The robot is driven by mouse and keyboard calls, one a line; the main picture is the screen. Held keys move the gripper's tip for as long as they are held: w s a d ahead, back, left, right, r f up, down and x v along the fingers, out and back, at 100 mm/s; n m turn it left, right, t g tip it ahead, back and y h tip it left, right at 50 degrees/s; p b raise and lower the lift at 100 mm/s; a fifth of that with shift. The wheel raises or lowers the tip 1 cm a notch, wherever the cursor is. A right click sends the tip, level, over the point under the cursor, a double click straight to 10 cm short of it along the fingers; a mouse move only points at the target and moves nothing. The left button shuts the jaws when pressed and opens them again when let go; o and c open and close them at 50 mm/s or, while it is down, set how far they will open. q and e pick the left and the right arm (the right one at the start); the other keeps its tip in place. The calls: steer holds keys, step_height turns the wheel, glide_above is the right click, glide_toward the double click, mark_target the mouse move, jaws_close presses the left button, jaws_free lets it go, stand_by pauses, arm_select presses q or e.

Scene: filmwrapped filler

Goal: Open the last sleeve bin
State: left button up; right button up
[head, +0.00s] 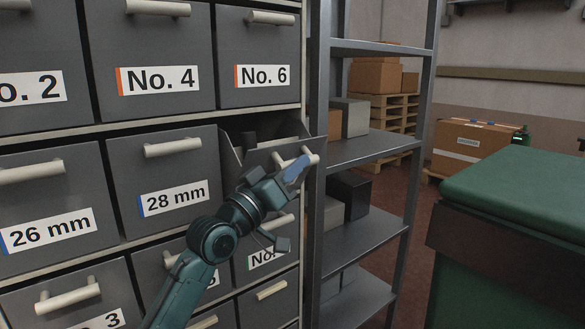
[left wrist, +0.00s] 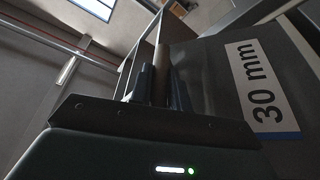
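The sleeve bin with the "30 mm" label (left wrist: 262,85) is the end bin of the millimetre row, right of the "28 mm" bin (head: 175,172). In the head view this 30 mm bin (head: 234,160) is pulled out of the cabinet, its inside showing from above. Dark contents stand in it. My left gripper (head: 296,170) is at its pale bar handle (head: 312,156), fingers closed around the bar as far as I can see. My right gripper is out of view.
The "26 mm" (head: 50,225), "No. 4" (head: 158,75) and "No. 6" (head: 262,70) bins are shut. A grey shelf rack (head: 375,145) stands close to the open bin's right. A green-topped bench or box (head: 520,190) is at right. Red-brown floor lies between.

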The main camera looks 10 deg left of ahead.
arm_select(q)
steer(key=o, duration=0.5)
steer(key=shift+c, duration=0.2)
steer(key=v, duration=1.3)
steer(key=shift+b, duration=0.3)
steer(key=shift+s, duration=0.1)
